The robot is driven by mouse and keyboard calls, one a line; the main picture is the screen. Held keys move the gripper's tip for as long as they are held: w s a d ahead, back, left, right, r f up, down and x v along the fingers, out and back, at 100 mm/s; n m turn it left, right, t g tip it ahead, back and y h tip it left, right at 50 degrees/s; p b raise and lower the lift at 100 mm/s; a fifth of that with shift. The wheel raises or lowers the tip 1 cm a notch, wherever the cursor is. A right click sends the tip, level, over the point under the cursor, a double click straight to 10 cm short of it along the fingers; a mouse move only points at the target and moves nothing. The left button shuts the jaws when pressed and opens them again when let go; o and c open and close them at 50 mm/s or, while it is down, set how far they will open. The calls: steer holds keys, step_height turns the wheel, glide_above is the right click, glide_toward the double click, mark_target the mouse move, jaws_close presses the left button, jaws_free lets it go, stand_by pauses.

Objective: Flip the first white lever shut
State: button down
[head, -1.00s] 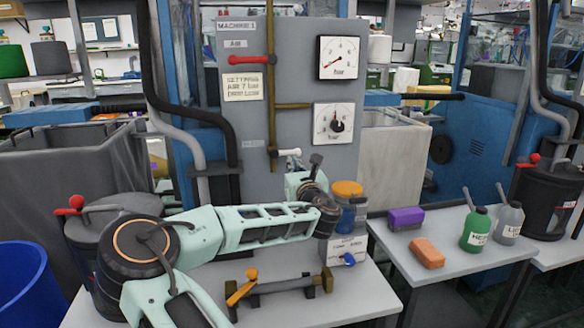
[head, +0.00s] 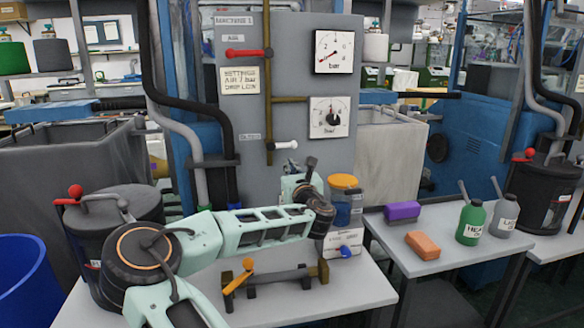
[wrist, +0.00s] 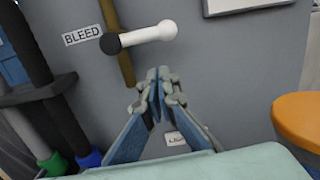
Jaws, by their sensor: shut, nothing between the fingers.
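The white lever (head: 286,145) is on the brass pipe of the grey machine panel. In the wrist view the white lever (wrist: 150,35) lies nearly level, pointing right from a black hub, crosswise to the pipe. A label reading BLEED (wrist: 82,36) is left of it. My gripper (wrist: 160,76) is shut and empty, its fingertips just below the white handle in that view, with a visible gap in the picture. In the head view my gripper (head: 311,163) is right of and below the lever. The depth between fingertips and panel is hard to tell.
A red lever (head: 248,53) lies level higher on the panel, beside two gauges (head: 333,52). An orange-lidded jar (head: 345,183) stands close right of my gripper. A clamp-like fixture (head: 280,278) sits on the table in front. Dark hoses (wrist: 40,70) run at the left.

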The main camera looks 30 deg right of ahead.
steer(key=p+v, duration=0.1)
steer(key=v, duration=0.9)
steer(key=shift+f+p, duration=0.4)
steer(key=shift+s+r, duration=0.1)
